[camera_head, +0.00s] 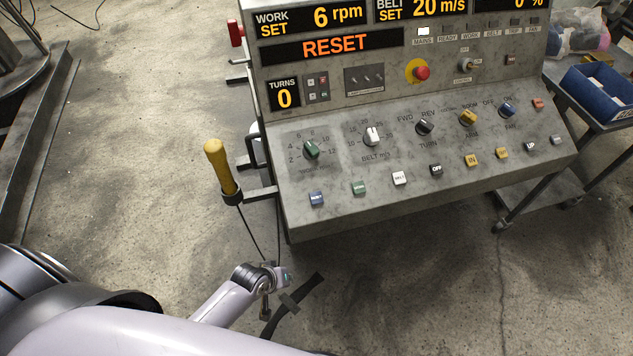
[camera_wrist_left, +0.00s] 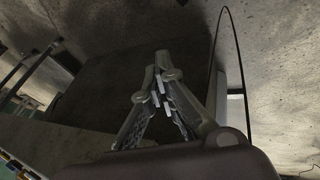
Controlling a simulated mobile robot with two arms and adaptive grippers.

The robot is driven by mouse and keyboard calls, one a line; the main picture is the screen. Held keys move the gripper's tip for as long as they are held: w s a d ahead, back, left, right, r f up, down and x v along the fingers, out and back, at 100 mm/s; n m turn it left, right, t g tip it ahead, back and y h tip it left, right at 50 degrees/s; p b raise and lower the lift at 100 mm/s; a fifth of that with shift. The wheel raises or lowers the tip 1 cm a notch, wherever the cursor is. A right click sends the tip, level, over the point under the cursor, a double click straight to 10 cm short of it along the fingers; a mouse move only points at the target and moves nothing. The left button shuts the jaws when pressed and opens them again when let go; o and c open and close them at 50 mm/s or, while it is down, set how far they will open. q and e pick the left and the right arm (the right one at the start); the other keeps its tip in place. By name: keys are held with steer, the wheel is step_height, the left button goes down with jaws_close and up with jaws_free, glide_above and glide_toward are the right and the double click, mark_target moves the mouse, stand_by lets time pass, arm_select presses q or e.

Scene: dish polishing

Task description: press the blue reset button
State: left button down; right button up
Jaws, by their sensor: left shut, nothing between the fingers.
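The blue reset button (camera_head: 316,199) is at the left end of the lowest button row on the grey sloping control panel (camera_head: 350,222). Its small label is hard to read. My left arm comes in from the bottom left, and its wrist end is below and left of the button, apart from the panel. My left gripper shows in the left wrist view (camera_wrist_left: 160,77), its fingertips together with nothing between them. The fingers are hard to make out in the head view. My right gripper is not in view. The upper display (camera_head: 337,44) reads RESET.
A yellow-handled lever (camera_head: 220,168) stands at the panel's left side. A red emergency knob (camera_head: 422,73) is higher up. A cart with a blue bin (camera_head: 600,92) is at right.

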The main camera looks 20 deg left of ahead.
mark_target(316, 198)
arm_select(q)
steer(key=w+d+r+n+t+h+p, duration=0.1)
steer(key=w+d+r+n+p, duration=0.1)
steer(key=r, duration=0.7)
steer(key=w+d+r+n+t+h+p, duration=0.1)
steer(key=w+d+r+n+p, duration=0.1)
steer(key=w+r, duration=0.5)
steer(key=w+d+r+n+t+h+p, duration=0.1)
steer(key=w+r+n+p, duration=0.2)
steer(key=r, duration=0.9)
steer(key=w+n, duration=0.1)
steer(key=n, duration=0.2)
steer(key=shift+w+d+r+t+h+p, duration=0.3)
steer(key=shift+d+r+t+h+p, duration=0.05)
steer(key=shift+d+r+t+h, duration=0.05)
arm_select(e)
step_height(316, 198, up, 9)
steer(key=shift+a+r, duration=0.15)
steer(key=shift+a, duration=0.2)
arm_select(q)
steer(key=shift+f, duration=0.15)
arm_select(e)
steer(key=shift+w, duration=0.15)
